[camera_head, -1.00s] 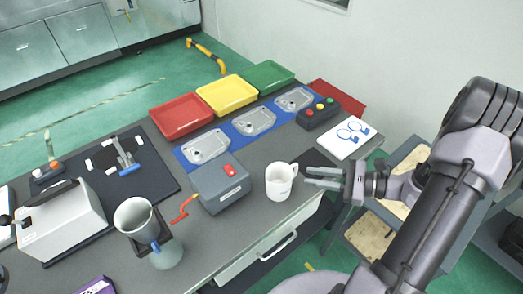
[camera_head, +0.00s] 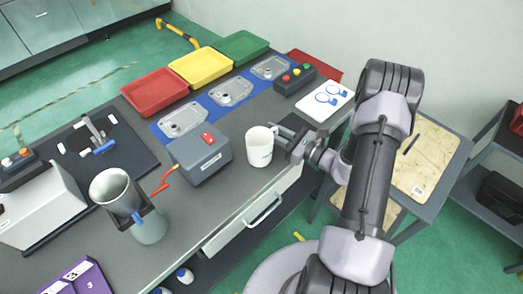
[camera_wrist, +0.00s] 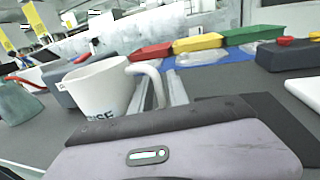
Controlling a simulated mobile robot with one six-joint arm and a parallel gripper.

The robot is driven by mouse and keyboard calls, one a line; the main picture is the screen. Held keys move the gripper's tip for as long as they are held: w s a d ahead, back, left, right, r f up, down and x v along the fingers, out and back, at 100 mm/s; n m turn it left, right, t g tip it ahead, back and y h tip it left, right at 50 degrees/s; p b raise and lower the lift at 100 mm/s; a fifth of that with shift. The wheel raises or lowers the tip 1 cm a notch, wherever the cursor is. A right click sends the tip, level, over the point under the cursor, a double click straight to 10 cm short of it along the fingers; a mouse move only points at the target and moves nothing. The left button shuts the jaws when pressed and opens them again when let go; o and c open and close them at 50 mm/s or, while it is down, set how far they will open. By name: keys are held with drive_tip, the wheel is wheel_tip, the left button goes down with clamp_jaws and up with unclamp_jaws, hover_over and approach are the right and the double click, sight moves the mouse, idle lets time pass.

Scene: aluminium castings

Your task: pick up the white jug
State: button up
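The white jug (camera_head: 259,149) stands upright on the grey bench near its front edge, its handle turned toward my gripper. It also shows in the wrist view (camera_wrist: 98,90), with dark lettering low on its side. My gripper (camera_head: 279,135) is at the handle side, its fingers pointing at the jug. In the wrist view the two fingers (camera_wrist: 160,92) reach forward with the handle between them, and they look apart. The fingertips are partly hidden by the handle and the jug. Whether a finger touches the handle is not clear.
A grey box with a red button (camera_head: 202,155) stands close left of the jug. A metal cup in a dark holder (camera_head: 147,228) is farther left. Red (camera_head: 155,92), yellow (camera_head: 201,67) and green (camera_head: 241,47) trays line the back. A white board (camera_head: 325,101) lies right of the jug.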

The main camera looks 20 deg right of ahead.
drive_tip(key=shift+x, duration=0.75)
drive_tip(key=shift+c, duration=0.4)
clamp_jaws()
idle(0.5)
